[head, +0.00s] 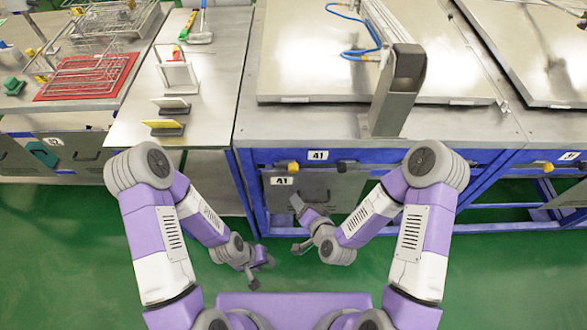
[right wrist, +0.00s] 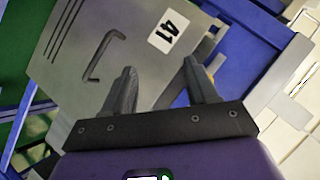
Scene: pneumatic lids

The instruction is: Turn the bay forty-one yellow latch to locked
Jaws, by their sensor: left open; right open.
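The bay forty-one yellow latch (head: 293,167) is a small yellow knob on the blue front rail, just below and left of the white 41 label (head: 318,155). Its exact turn is too small to tell. My right gripper (head: 300,226) is open and empty, below the latch and in front of the grey door; it touches nothing that I can make out. My left gripper (head: 262,273) is open and empty, lower and further left, over the green floor.
The grey door (head: 315,187) under the rail has its own 41 label (head: 282,181); its handle (right wrist: 105,55) shows in the right wrist view. A dark fitting (head: 347,166) sits right of the latch. A grey post (head: 398,90) stands on the bench. Green floor lies open in front.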

